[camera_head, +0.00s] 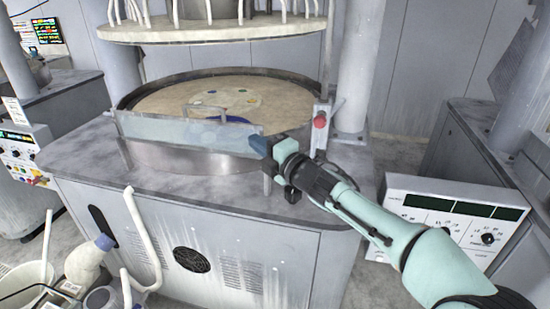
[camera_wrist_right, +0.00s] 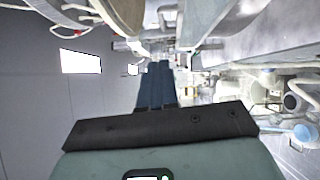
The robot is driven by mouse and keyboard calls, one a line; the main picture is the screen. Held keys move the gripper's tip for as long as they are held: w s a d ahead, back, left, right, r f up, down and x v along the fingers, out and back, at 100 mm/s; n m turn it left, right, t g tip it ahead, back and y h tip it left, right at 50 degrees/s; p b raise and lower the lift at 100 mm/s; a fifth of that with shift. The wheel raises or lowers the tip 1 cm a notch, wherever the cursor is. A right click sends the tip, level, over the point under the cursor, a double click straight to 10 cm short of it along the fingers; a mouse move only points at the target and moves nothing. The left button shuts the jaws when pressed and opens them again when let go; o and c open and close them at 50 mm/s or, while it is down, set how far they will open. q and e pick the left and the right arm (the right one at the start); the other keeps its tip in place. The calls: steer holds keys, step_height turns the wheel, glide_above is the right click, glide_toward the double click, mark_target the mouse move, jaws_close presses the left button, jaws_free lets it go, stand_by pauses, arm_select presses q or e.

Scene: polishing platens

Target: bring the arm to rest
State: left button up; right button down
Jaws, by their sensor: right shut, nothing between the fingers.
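My right arm comes in from the lower right in the head view. My right gripper (camera_head: 257,144) is at the right end of the clear splash guard, in front of the platen rim; I cannot tell whether it touches the guard. Its blue fingers (camera_wrist_right: 155,85) are together in the right wrist view, with nothing between them. My left gripper is not in view.
The polishing machine (camera_head: 215,180) has a round platen (camera_head: 170,100) with a clear guard (camera_head: 170,130) in front. A red knob (camera_head: 320,121) stands right of the gripper. A control panel (camera_head: 450,215) is at the right. Bottles and a bucket (camera_head: 25,285) stand lower left.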

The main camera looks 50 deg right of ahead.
steer(key=v, duration=0.5)
steer(key=shift+s, duration=0.2)
steer(key=shift+w, duration=0.1)
